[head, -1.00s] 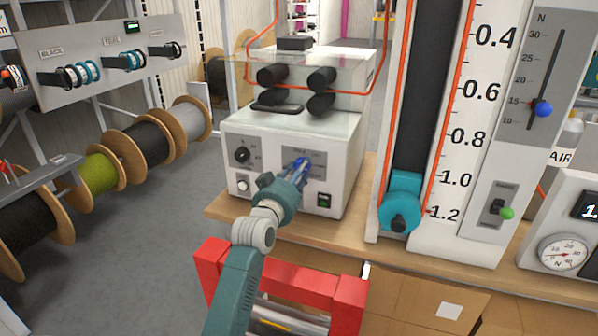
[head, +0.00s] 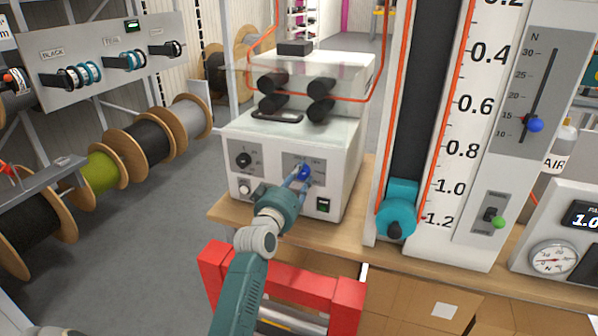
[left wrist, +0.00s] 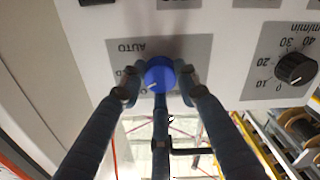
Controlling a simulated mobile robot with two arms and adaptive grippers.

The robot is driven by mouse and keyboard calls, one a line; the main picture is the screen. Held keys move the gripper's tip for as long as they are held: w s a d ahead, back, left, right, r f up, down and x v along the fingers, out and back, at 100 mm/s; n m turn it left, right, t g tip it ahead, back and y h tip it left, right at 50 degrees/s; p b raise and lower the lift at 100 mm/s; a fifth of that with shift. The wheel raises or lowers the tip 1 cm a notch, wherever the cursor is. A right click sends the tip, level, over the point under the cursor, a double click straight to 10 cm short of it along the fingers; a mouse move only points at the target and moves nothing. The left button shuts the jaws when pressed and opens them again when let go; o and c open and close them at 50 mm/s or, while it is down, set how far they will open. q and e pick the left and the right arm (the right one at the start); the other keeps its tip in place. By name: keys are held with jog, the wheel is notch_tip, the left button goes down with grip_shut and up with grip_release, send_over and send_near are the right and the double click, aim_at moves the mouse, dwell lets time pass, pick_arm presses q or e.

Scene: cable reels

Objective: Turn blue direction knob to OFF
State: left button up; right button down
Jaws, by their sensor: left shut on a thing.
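The blue direction knob (head: 304,173) is on a grey label plate on the front of the white machine (head: 270,150). It also shows in the left wrist view (left wrist: 159,75), where a small pale mark lies on its lower left edge. In that view the word AUTO appears upside down on the plate beside it; the other lettering is partly hidden. My left gripper (head: 298,178) is at the panel, with one fingertip on each side of the knob, shut on it. My right gripper is not in view.
A black speed knob (head: 243,160), a white button (head: 245,190) and a green-lit switch (head: 323,205) share the panel. A red frame (head: 285,275) stands below my left arm. The tall white scale panel (head: 465,150) is to the right, and cable reels (head: 145,142) are to the left.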

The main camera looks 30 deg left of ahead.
pick_arm(q)
jog(key=shift+d+f+n+p, duration=0.15)
jog(key=shift+n+p, duration=0.2)
jog(key=shift+n, duration=0.35)
jog(key=shift+a+f+n+p, duration=0.15)
jog(key=shift+n+p, duration=0.2)
jog(key=shift+n, duration=0.35)
jog(key=shift+d, duration=0.1)
jog(key=shift+f, duration=0.1)
jog(key=o, duration=1.2)
jog(key=shift+c, duration=0.2)
jog(key=shift+r, duration=0.2)
jog(key=shift+s, duration=0.15)
jog(key=v, duration=1.1)
jog(key=shift+s, duration=0.3)
jog(key=shift+d+f, duration=0.1)
jog(key=shift+f, duration=0.05)
